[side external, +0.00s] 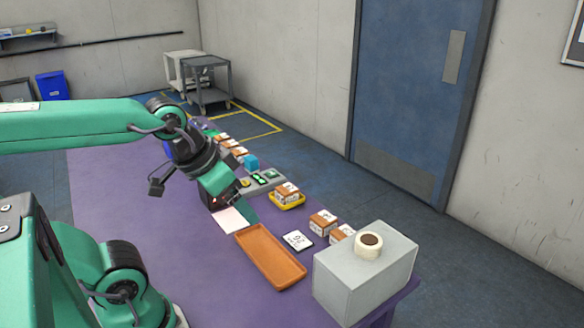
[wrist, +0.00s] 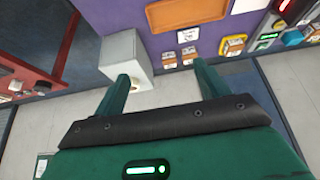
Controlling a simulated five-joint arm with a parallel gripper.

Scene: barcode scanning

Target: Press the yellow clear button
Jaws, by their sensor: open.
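A small yellow spot, likely the yellow clear button (side external: 245,183), shows at the left end of a grey panel (side external: 275,175) with green-lit displays in the side view. My arm partly crowds that area. I cannot pick out the button in the wrist view, where part of the panel (wrist: 264,46) shows at the right. My gripper (side external: 250,214) points down over the purple table, in front of the panel and near a white sheet. In the wrist view my gripper (wrist: 160,71) has its two fingers wide apart with nothing between them.
An orange tray (side external: 270,257), a number card (side external: 298,240) and small boxes (side external: 323,222) lie to the right. A yellow tray (side external: 288,204) holds a box beside the panel. A grey block (side external: 365,275) carries a tape roll (side external: 368,244). The table's left part is clear.

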